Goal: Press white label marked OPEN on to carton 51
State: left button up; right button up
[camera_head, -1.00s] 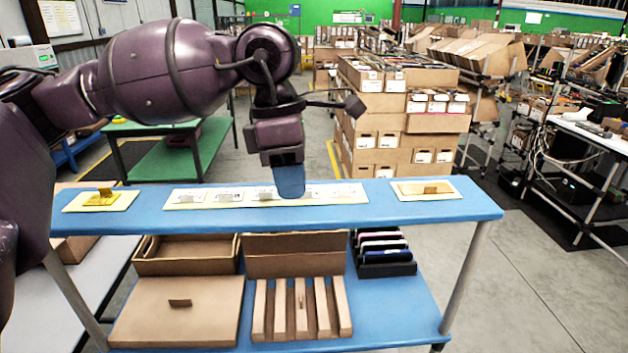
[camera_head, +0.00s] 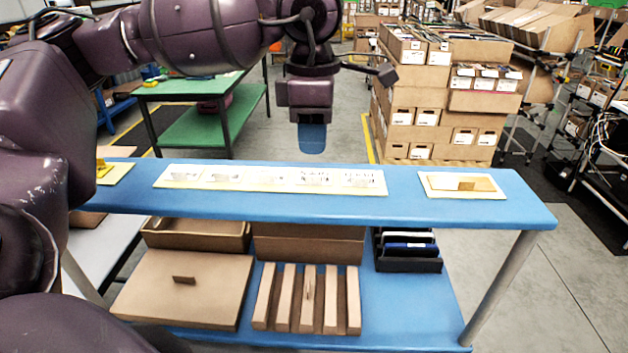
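My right gripper is out of view. Several brown cartons are on the lower shelf, among them a flat closed one (camera_head: 185,287) and an open one (camera_head: 198,235). I cannot read a number 51 on any.
A card with a tan label (camera_head: 462,185) lies at the right of the blue top shelf (camera_head: 410,207); a yellow one (camera_head: 113,173) lies at the left. Stacked boxes (camera_head: 445,95) stand behind.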

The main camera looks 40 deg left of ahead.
aim_at(313, 176)
pick_arm(q)
notch_tip(313, 176, down, 6)
jog(key=b, duration=0.3)
jog(key=shift+r, duration=0.25)
jog(key=shift+f, duration=0.3)
jog(key=shift+f+b, duration=0.1)
jog(key=shift+b, duration=0.25)
jog(key=shift+c, duration=0.3)
jog(key=c, duration=0.4)
grip_shut()
jog(key=shift+w+r, duration=0.1)
jog(key=shift+r, duration=0.15)
